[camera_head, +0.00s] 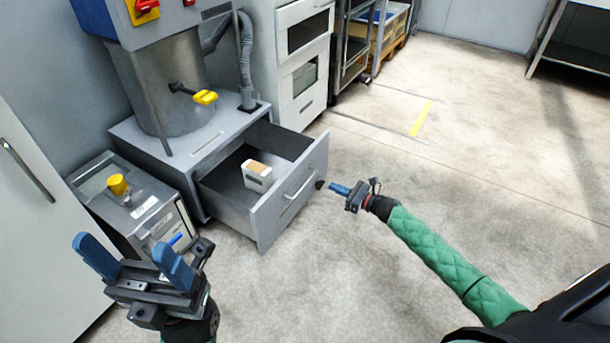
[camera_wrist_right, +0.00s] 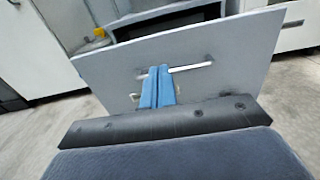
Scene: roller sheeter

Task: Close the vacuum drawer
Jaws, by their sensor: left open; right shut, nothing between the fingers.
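The vacuum drawer (camera_head: 268,218) is a grey drawer under the vacuum unit and stands pulled out. A small white box with a tan top (camera_head: 257,176) sits inside it. The drawer front has a light bar handle (camera_head: 299,187), also seen in the right wrist view (camera_wrist_right: 192,67). My right gripper (camera_head: 337,188) is shut and empty, just right of the drawer front; in the right wrist view its blue fingertips (camera_wrist_right: 157,88) overlap the handle, and I cannot tell whether they touch. My left gripper (camera_head: 135,258) is open and empty at the lower left, away from the drawer.
The vacuum unit (camera_head: 170,85) stands behind the drawer, with a yellow-handled lever (camera_head: 205,97). A grey metal machine with a yellow knob (camera_head: 118,186) is left of the drawer. A white cabinet (camera_head: 302,60) stands behind it. The floor (camera_head: 480,180) at right is clear.

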